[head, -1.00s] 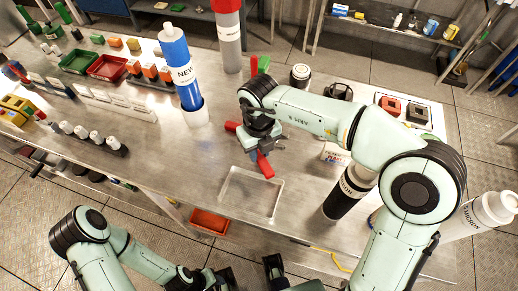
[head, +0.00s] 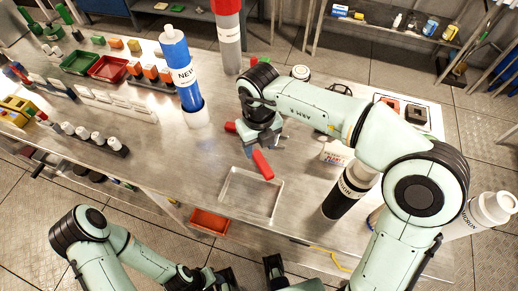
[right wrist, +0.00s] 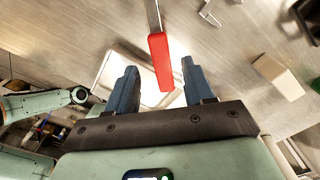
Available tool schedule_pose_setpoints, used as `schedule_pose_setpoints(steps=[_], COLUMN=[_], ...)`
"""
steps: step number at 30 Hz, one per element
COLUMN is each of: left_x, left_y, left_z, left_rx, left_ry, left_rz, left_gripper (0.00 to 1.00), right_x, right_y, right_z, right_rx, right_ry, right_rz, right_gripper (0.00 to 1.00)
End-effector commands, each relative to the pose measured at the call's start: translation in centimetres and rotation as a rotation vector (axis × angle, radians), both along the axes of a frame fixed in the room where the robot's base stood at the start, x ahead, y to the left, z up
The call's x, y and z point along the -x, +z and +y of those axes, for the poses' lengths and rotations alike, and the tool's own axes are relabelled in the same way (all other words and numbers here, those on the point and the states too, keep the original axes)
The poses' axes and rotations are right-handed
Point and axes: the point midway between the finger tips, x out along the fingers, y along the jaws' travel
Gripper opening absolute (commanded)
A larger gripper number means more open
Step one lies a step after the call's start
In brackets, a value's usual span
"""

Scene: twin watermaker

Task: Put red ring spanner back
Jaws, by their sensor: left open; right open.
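A red handle (head: 263,164) with a metal shaft lies on the steel bench, just behind a shallow clear tray (head: 229,200). It looks like the red ring spanner; its ring end is hidden in the head view. In the right wrist view the red handle (right wrist: 160,62) shows between my open fingers, its shaft running out of the top of the picture. My right gripper (right wrist: 158,85) is open above it and apart from it in the head view (head: 262,145). My left gripper (head: 250,273) is open and empty at the bottom, in front of the bench.
Another red piece (head: 230,127) shows left of my right gripper. A blue NEW cylinder (head: 182,70) stands behind left, and a black cylinder (head: 345,195) stands right of the tray. A white tub (head: 336,153) is close to my right arm. Bench left of the tray is clear.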

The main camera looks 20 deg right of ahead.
Motion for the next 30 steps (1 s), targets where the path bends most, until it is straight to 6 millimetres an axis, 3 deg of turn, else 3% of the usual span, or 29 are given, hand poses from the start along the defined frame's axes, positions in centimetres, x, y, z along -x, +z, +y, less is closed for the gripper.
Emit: schedule_pose_setpoints(steps=[1,6,12,30], left_x=[-0.2,-0.5,-0.8,-0.8], left_y=[0.6,1.6,2.4,2.5], left_z=[0.0,0.0,0.0,0.0], left_rx=[0.0,0.0,0.0,0.0], left_ry=[0.0,0.0,0.0,0.0], left_rz=[-0.002,-0.007,-0.01,-0.01], left_gripper=[0.43,0.43,0.43,0.43], right_x=[-0.1,-0.1,0.0,0.0], right_y=[1.6,5.4,8.1,8.8], right_z=[0.1,0.1,0.1,0.0], right_rx=[-0.002,-0.002,0.0,0.0], right_ry=[0.0,-0.001,0.0,-0.001], right_rz=[-0.005,-0.004,-0.002,0.0], right_gripper=[0.52,0.52,0.52,0.52])
